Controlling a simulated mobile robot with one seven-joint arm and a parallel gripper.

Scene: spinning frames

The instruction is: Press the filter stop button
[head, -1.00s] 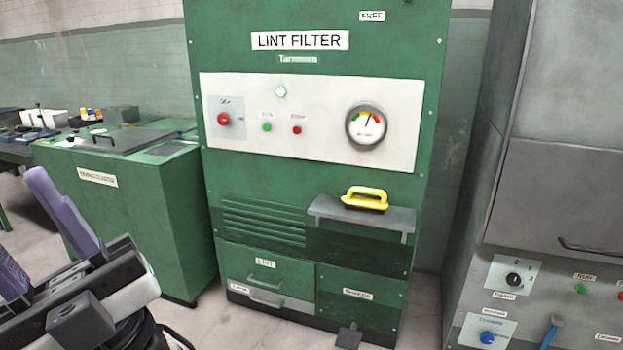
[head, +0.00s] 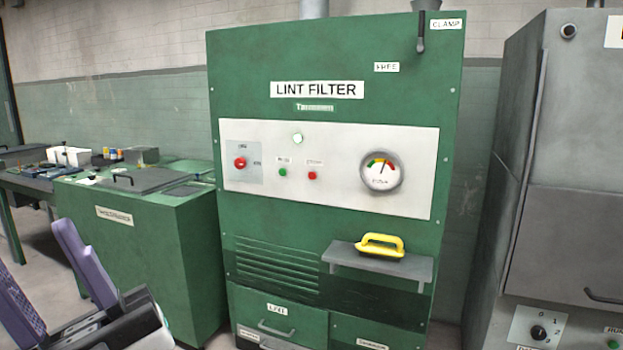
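The green lint filter cabinet (head: 340,225) stands ahead of me with a white control panel (head: 345,150). On the panel, a small green button (head: 283,172) and a small red button (head: 312,175) sit side by side under small labels too blurred to read surely. A larger red knob or button (head: 240,163) sits on a grey plate to their left. My gripper (head: 32,248) shows at the lower left with two purple fingers apart and nothing seen between them. It is well left of and below the panel, touching nothing visible.
A round gauge (head: 381,172) is at the panel's right. A grey shelf (head: 345,258) with a yellow-handled tool (head: 380,245) juts out below. A green chest (head: 150,250) stands left and a grey machine (head: 570,200) right. Open floor shows beside the chest.

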